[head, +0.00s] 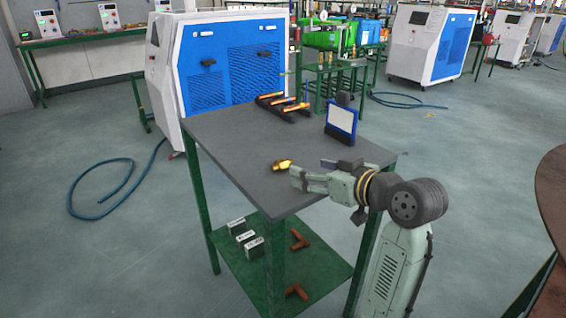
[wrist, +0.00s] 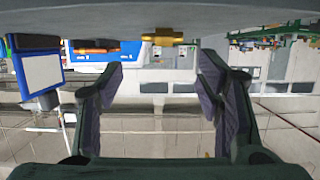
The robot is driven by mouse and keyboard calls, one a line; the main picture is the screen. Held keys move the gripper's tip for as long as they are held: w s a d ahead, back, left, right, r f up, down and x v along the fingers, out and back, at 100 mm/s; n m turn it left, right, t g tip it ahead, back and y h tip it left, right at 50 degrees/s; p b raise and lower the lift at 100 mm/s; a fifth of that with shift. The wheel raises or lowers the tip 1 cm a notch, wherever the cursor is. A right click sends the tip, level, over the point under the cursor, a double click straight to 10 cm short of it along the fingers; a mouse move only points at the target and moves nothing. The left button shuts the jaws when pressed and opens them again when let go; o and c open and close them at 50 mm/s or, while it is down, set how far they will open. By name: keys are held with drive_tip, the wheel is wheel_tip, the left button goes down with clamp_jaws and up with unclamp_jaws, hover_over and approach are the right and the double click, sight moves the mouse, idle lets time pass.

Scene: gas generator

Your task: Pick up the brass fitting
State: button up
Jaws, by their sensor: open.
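The brass fitting (head: 281,166) lies on the grey tabletop (head: 240,160) near its front edge, just left of my gripper's fingertips. My gripper (head: 309,173) reaches in from the right, low over the table, with its fingers apart and nothing between them. In the wrist view, which looks upside down, the fitting (wrist: 165,38) shows at the top centre against the table. There it sits beyond the open fingertips (wrist: 160,72), roughly in line with the gap between them. The fitting appears apart from both fingers.
A blue-framed panel (head: 341,124) stands on the table behind my gripper. A dark rack (head: 284,105) with several copper-coloured pieces lies farther back, before a blue and white machine (head: 230,60). The lower green shelf (head: 310,265) holds boxes and brown pipe pieces. The table's left side is clear.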

sight(288, 163)
drive_tip(key=p+x, duration=0.2)
drive_tip(key=x, duration=0.7)
drive_tip(key=shift+w+a+f, duration=0.1)
drive_tip(key=shift+w+f, duration=0.1)
drive_tip(key=shift+w, duration=0.1)
drive_tip(key=shift+c, duration=0.5)
drive_tip(key=shift+f, duration=0.15)
drive_tip(key=c, duration=1.1)
